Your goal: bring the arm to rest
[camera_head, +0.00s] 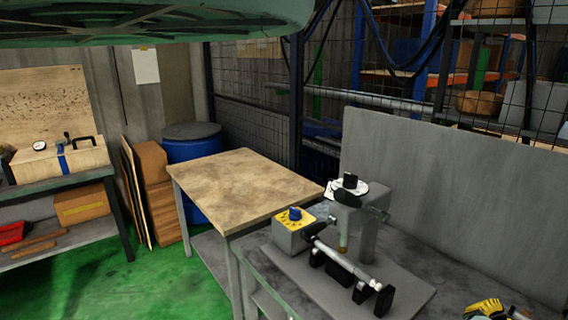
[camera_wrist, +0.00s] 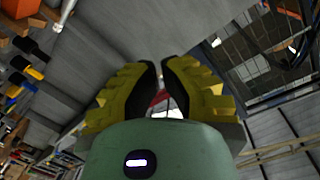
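My gripper (camera_wrist: 160,72) shows in the wrist view, with two yellow ribbed fingers and black inner pads. In the head view a large green rounded shape, likely part of my arm, crosses the top left. A cylindrical grinder (camera_head: 345,225) with a grey body, a white dial and a horizontal shaft stands on a grey bench.
A wooden-topped table (camera_head: 240,187) stands left of the grinder, with a blue drum (camera_head: 190,150) behind it. A grey panel (camera_head: 450,190) rises behind the bench. A yellow and black object (camera_head: 485,308) is cut off at lower right. Green floor (camera_head: 150,285) is clear at left.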

